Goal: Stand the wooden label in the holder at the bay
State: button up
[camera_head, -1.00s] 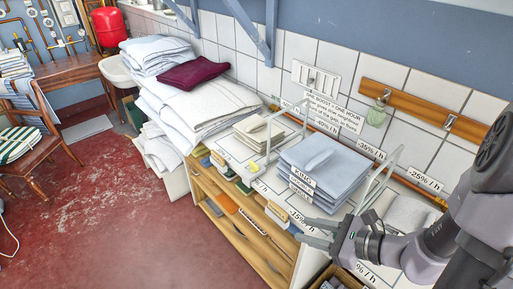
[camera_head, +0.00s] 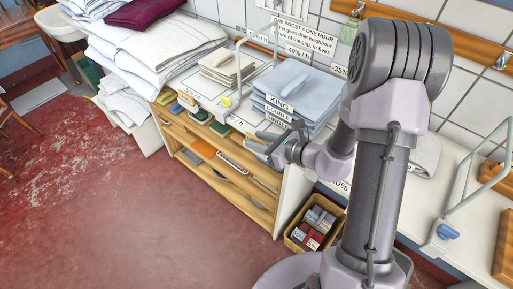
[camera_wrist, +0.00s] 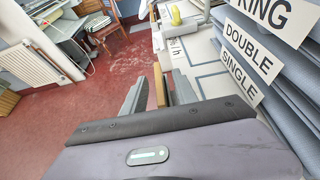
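My gripper (camera_head: 262,146) is beside the front edge of the counter, just left of the blue linen stack (camera_head: 298,88) with the KING, DOUBLE and SINGLE tags. In the wrist view its two grey fingers (camera_wrist: 159,75) stand apart. A narrow wooden strip (camera_wrist: 159,86) shows in the gap between them, with space on both sides. I cannot tell whether it is the wooden label or part of the shelf front. No label holder can be made out for certain. A small yellow object (camera_head: 226,101) sits at the counter edge near the wire frame (camera_head: 238,62).
Open wooden shelves (camera_head: 228,175) with several small items are below the counter. A crate of small boxes (camera_head: 304,226) stands on the floor beside my arm. Folded linen (camera_head: 160,50) fills the counter's left. Another wire frame (camera_head: 470,190) is at right. The red floor is clear.

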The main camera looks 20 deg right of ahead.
jog(key=shift+w+a+f, duration=0.15)
jog(key=shift+w+a, duration=0.1)
jog(key=shift+w, duration=0.05)
grip_shut()
